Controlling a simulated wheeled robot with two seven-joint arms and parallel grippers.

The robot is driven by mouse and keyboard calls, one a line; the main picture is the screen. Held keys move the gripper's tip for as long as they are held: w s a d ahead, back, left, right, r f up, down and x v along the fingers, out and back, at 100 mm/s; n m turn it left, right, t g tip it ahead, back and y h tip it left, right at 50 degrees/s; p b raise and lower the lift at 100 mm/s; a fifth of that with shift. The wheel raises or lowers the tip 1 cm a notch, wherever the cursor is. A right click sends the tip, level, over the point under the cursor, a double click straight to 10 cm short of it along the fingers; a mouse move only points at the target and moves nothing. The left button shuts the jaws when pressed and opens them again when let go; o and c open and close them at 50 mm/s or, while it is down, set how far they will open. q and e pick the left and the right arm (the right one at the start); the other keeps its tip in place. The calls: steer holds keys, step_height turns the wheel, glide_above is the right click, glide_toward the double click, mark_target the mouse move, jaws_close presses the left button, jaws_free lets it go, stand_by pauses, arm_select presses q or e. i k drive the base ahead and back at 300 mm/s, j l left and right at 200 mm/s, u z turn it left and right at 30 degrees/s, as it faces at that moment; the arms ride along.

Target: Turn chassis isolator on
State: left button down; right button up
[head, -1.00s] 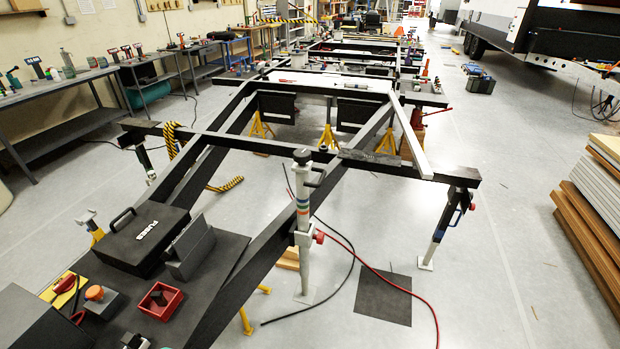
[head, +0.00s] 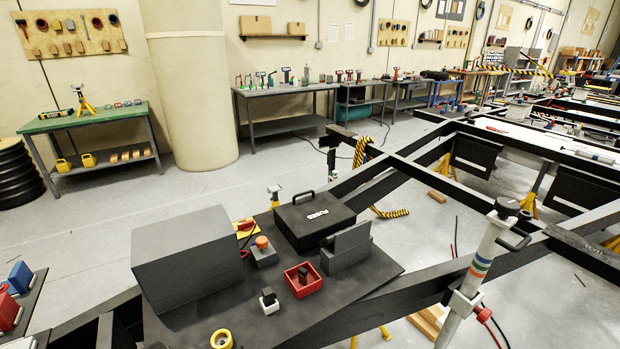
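On the dark board over the chassis drawbar, a red rotary handle on a yellow plate (head: 245,226) looks like the isolator. It sits behind a large grey box (head: 187,262), which partly hides it. I cannot read its on or off position. A small grey box with an orange knob (head: 263,250) stands just in front of it. Neither of my grippers is in view.
A black FUSES case (head: 312,221), a grey angled block (head: 346,245), a red tray (head: 302,280) and a small black-and-white switch (head: 268,300) share the board. A jockey-wheel post (head: 480,275) stands right. A green bench (head: 85,118) is back left, with clear floor between.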

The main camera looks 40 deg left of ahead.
mark_target(245, 226)
steer(key=u, duration=1.85)
